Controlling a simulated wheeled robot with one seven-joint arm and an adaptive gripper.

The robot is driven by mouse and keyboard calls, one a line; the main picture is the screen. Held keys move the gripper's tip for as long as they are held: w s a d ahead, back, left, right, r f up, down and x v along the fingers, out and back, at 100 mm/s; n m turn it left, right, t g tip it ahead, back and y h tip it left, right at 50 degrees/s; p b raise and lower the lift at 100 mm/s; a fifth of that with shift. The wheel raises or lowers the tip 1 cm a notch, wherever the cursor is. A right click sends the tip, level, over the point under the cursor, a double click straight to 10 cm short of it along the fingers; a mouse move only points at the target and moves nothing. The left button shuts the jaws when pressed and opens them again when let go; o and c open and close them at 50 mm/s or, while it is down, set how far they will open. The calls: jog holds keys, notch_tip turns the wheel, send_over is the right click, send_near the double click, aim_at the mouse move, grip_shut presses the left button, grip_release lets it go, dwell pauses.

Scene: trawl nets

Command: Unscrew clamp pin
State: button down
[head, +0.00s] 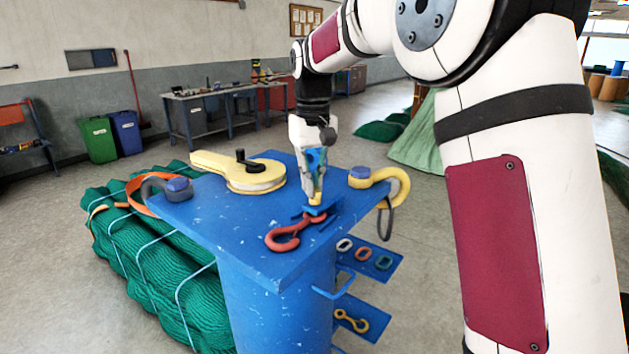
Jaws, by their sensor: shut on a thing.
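My gripper (312,192) points straight down over the blue table top (238,240), right of its middle. Its fingers are shut on the clamp pin (317,199), of which a small yellow part shows at the fingertips. The pin stands upright at a small blue clamp (320,211) on the table top. A red hook (283,243) lies at the clamp, its curved end toward the front of the table. The fingers hide most of the pin, and its thread cannot be seen.
A yellow tool with a black knob (258,175) lies at the back left. A grey shackle (160,187) and a yellow hook (395,185) sit at the table's left and right corners. Blue side shelves (376,322) hold small links. A green net bundle (150,265) lies left.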

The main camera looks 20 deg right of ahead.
jog(key=n, duration=0.3)
jog(key=shift+s+a+f+n, duration=0.15)
jog(key=shift+f+n, duration=0.1)
jog(key=shift+n, duration=0.15)
jog(key=n, duration=0.3)
jog(key=shift+s+a+n+p, duration=0.1)
jog(key=shift+a+n+p, duration=0.05)
jog(key=shift+n+p, duration=0.15)
jog(key=n, duration=0.4)
jog(key=shift+s+a+n+p, duration=0.15)
jog(key=shift+n+p, duration=0.15)
jog(key=n, duration=0.3)
jog(key=shift+s+n+p, duration=0.2)
jog(key=shift+n+p, duration=0.1)
jog(key=n+p, duration=0.1)
jog(key=n, duration=0.3)
jog(key=shift+s, duration=0.2)
jog(key=n, duration=0.4)
jog(key=shift+s+p, duration=0.15)
jog(key=shift+p, duration=0.15)
jog(key=n, duration=0.4)
jog(key=n+p, duration=0.1)
jog(key=n, duration=0.1)
jog(key=shift+s+d+n, duration=0.15)
jog(key=shift+d+n, duration=0.1)
jog(key=shift+n, duration=0.05)
